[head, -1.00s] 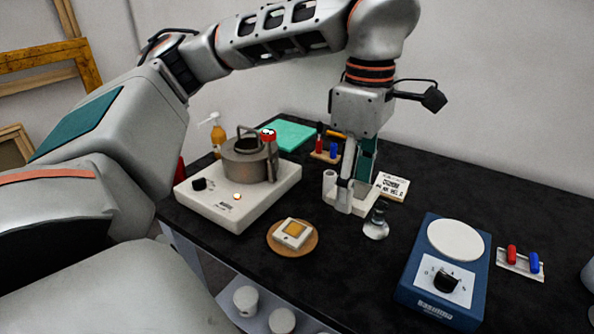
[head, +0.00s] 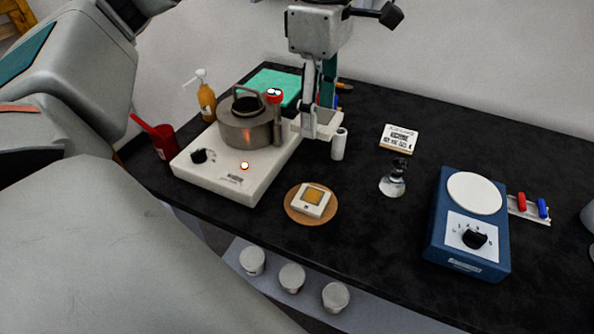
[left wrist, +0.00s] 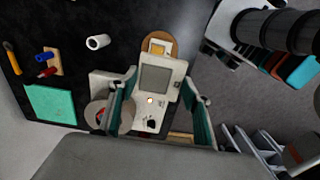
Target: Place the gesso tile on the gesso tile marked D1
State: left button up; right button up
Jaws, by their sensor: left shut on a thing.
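My left gripper (head: 318,126) is shut on a white gesso tile (head: 300,124) and holds it in the air by the right side of the hotplate in the head view. In the left wrist view the held tile (left wrist: 157,78) shows a grey square face between the two fingers. Another gesso tile (head: 312,200), white with a gold square, lies on a round wooden disc (head: 332,211); it also shows beyond the held tile in the left wrist view (left wrist: 158,46). Its small dark mark is too small to read. The right gripper is out of view.
A white hotplate (head: 228,183) bears a metal pot (head: 244,132). A white cylinder (head: 339,144), glass bottle (head: 393,184), lettered block (head: 399,138) and blue device (head: 448,230) stand to the right. Bare black tabletop lies between the disc and the blue device.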

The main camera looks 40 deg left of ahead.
pick_arm(q)
jog(key=shift+a+f, duration=0.1)
jog(key=shift+a, duration=0.15)
notch_tip(320, 180, down, 9)
jog(key=b, duration=0.1)
send_over(311, 198)
notch_tip(311, 198, down, 6)
jog(key=shift+f+b, duration=0.2)
jog(key=shift+b, duration=0.25)
notch_tip(311, 198, down, 4)
jog(key=shift+r, duration=0.1)
jog(key=shift+f, duration=0.25)
jog(key=shift+f+b, duration=0.15)
jog(key=shift+b, duration=0.15)
jog(key=o, duration=1.2)
